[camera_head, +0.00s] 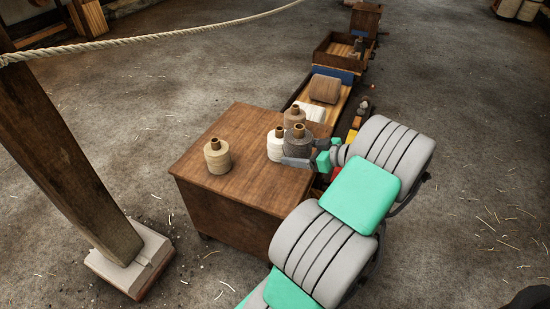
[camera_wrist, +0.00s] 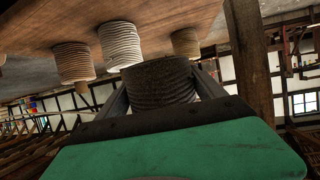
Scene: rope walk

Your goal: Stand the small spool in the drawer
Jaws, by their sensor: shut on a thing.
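My gripper (camera_head: 306,154) is shut on a dark grey spool (camera_head: 297,138) at the right side of the wooden table top. The spool is upright, and it fills the middle of the wrist view (camera_wrist: 158,80) between my two fingers. I cannot tell whether its base touches the table. A white spool (camera_head: 275,148) stands close beside it on the left. A brown spool (camera_head: 294,115) stands just behind, and a tan spool (camera_head: 217,158) stands apart at the left. An open wooden drawer or tray (camera_head: 341,75) lies beyond the table, partly hidden behind other things.
The wooden table (camera_head: 237,182) has bare room at its front and middle. A brown bundle (camera_head: 324,88) and a pale block (camera_head: 309,112) lie in a nearer tray. A farther open box (camera_head: 325,55) holds small pieces. A slanting timber post (camera_head: 62,160) and rope (camera_head: 150,37) are at left.

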